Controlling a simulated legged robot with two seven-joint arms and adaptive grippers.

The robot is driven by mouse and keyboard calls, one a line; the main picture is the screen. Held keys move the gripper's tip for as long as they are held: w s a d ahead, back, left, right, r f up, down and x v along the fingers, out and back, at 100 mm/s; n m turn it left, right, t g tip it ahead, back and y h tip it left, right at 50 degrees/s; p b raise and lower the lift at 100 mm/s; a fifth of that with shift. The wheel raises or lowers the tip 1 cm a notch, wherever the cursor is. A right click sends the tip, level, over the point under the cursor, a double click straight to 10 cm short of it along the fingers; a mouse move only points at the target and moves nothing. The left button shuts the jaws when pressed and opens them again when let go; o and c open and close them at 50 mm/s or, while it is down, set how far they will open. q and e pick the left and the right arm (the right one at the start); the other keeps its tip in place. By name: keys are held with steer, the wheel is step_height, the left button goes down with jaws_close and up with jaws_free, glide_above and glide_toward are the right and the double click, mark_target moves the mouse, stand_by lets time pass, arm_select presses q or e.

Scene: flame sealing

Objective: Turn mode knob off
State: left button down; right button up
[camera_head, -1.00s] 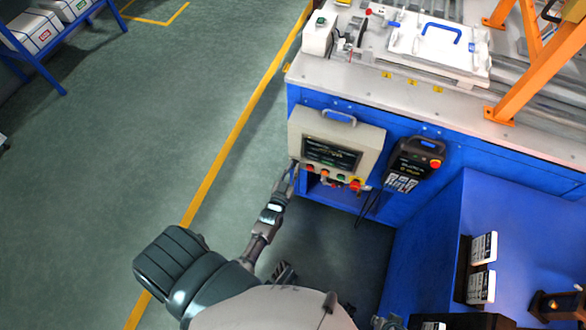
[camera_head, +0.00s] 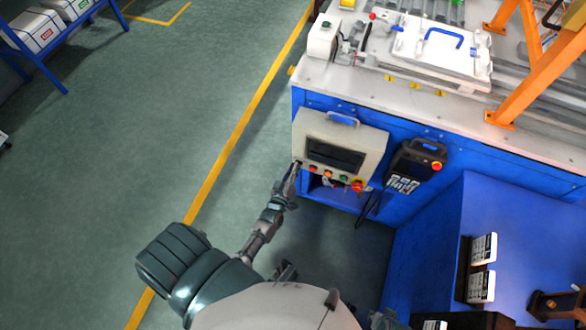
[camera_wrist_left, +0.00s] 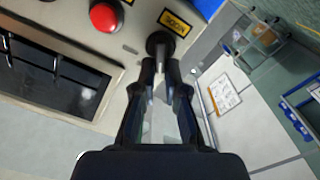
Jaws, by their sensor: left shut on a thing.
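The mode knob (camera_wrist_left: 161,45) is a black round knob on the beige control box, below a yellow label in the left wrist view. My left gripper (camera_wrist_left: 163,68) is shut on the knob, with its two fingers on either side of the knob's grip. In the head view my left gripper (camera_head: 293,170) is at the lower left corner of the control box (camera_head: 366,137). The box's screen (camera_head: 335,155) is dark. The knob itself is hidden by the gripper in the head view. My right gripper is not clearly in view.
A red button (camera_wrist_left: 104,16) is beside the knob. A red-topped emergency stop (camera_head: 357,186) is at the box's lower right. A black pendant (camera_head: 412,165) hangs to the right on the blue bench. Open green floor (camera_head: 110,130) lies to the left.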

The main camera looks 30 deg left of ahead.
arm_select(q)
steer(key=n, duration=0.1)
steer(key=f+n, duration=0.1)
steer(key=n, duration=0.1)
steer(key=shift+s, duration=0.15)
arm_select(e)
steer(key=shift+f, duration=0.3)
arm_select(q)
steer(key=shift+f, duration=0.1)
steer(key=c, duration=1.2)
jaws_free()
arm_select(e)
steer(key=shift+w, duration=0.1)
arm_select(q)
steer(key=v, duration=1.1)
steer(key=shift+s, duration=0.3)
